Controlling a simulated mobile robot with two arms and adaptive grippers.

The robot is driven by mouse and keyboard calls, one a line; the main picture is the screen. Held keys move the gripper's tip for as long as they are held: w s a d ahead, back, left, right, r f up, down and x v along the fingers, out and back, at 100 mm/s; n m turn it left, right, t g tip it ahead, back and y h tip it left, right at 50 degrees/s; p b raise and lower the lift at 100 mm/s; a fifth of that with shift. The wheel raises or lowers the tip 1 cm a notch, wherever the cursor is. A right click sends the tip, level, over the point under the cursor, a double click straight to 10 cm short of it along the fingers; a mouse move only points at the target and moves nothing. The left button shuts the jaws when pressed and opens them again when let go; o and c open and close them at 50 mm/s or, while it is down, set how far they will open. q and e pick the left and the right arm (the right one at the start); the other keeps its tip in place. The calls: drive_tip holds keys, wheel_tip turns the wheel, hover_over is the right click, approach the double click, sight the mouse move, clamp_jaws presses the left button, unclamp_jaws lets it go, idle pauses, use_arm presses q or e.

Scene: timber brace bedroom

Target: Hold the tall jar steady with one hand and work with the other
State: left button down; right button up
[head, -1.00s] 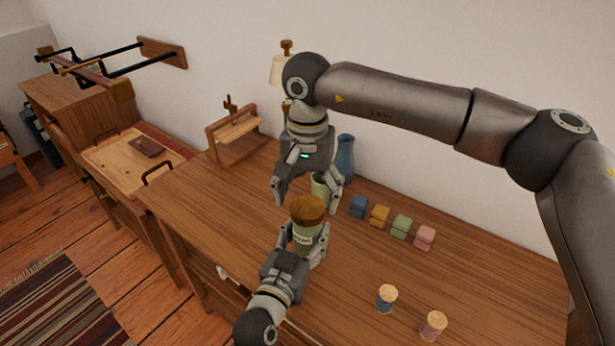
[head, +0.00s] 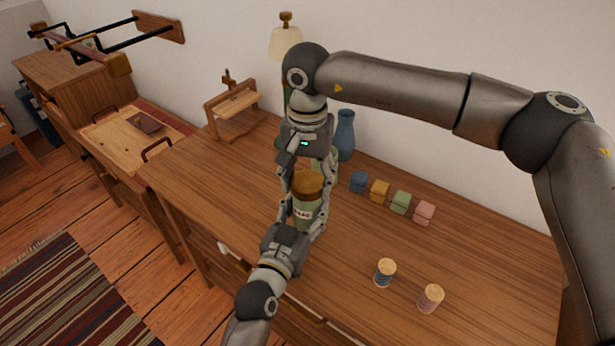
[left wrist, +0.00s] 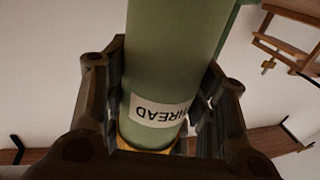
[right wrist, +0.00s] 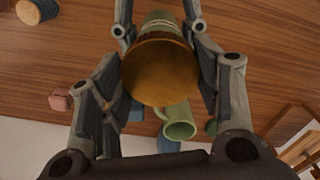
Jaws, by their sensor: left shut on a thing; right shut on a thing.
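The tall jar (head: 304,214) is green with a white thread label and a round brown lid (head: 307,184). My left gripper (head: 306,222) is shut around the jar's body from the front. In the left wrist view the jar (left wrist: 170,60) fills the space between the fingers, its label upside down. My right gripper (head: 307,190) comes from above and is shut on the lid. In the right wrist view the lid (right wrist: 160,70) sits between its fingers and hides most of the jar.
A green mug (right wrist: 180,122) stands behind the jar, mostly hidden in the head view. A blue vase (head: 345,135), a lamp (head: 285,42) and several coloured blocks (head: 400,202) are further back. Two spools (head: 385,272) (head: 431,298) stand at the right front.

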drive_tip(key=m, duration=0.6)
drive_tip(key=shift+c, duration=0.2)
drive_tip(key=m, duration=1.3)
drive_tip(key=shift+m, duration=0.3)
drive_tip(key=m, duration=0.8)
drive_tip(key=o, duration=1.2)
wheel_tip(320, 180, up, 12)
drive_tip(key=shift+f, duration=0.1)
